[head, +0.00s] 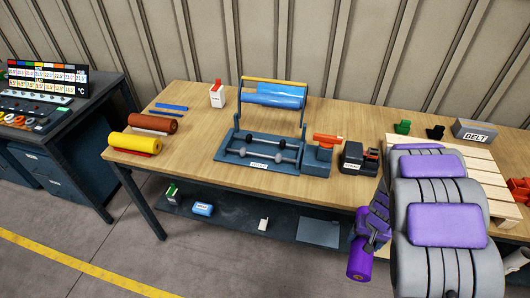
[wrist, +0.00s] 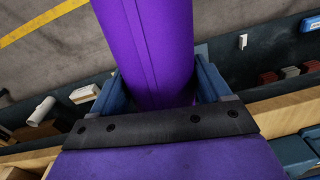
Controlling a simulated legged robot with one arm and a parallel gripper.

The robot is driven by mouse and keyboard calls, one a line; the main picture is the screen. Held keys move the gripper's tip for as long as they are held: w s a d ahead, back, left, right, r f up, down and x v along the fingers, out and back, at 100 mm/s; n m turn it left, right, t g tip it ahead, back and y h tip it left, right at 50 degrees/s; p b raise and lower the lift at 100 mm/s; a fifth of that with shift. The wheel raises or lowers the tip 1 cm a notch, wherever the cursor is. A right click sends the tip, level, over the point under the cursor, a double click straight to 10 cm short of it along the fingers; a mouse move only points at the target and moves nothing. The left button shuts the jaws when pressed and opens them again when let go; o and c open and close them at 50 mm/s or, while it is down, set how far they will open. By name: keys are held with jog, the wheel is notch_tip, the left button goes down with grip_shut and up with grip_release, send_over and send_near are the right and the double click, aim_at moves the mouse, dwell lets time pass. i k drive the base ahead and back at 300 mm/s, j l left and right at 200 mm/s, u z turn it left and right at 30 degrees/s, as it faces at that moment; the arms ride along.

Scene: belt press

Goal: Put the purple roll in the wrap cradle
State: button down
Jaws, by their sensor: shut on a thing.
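The purple roll (head: 360,260) hangs in my gripper (head: 372,226), in front of the bench's front edge and below its top. In the wrist view the purple roll (wrist: 155,45) runs up between the two blue-grey fingers of my gripper (wrist: 155,80), which is shut on it. The blue-grey stand with rollers (head: 235,154), which looks like the wrap cradle, is on the bench, left of and beyond my gripper. Its two lower rods show no roll on them. A blue roll (head: 280,96) hangs above, under a yellow bar. The label is too small to read.
Brown (head: 152,123) and yellow (head: 133,144) rolls lie at the bench's left end. A red-topped block (head: 318,158) and a black device (head: 357,157) stand right of the stand. A wooden pallet (head: 478,163) is farther right. A lower shelf (head: 240,230) holds small items.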

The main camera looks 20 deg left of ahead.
aim_at(263, 147)
jog(key=u, duration=1.1)
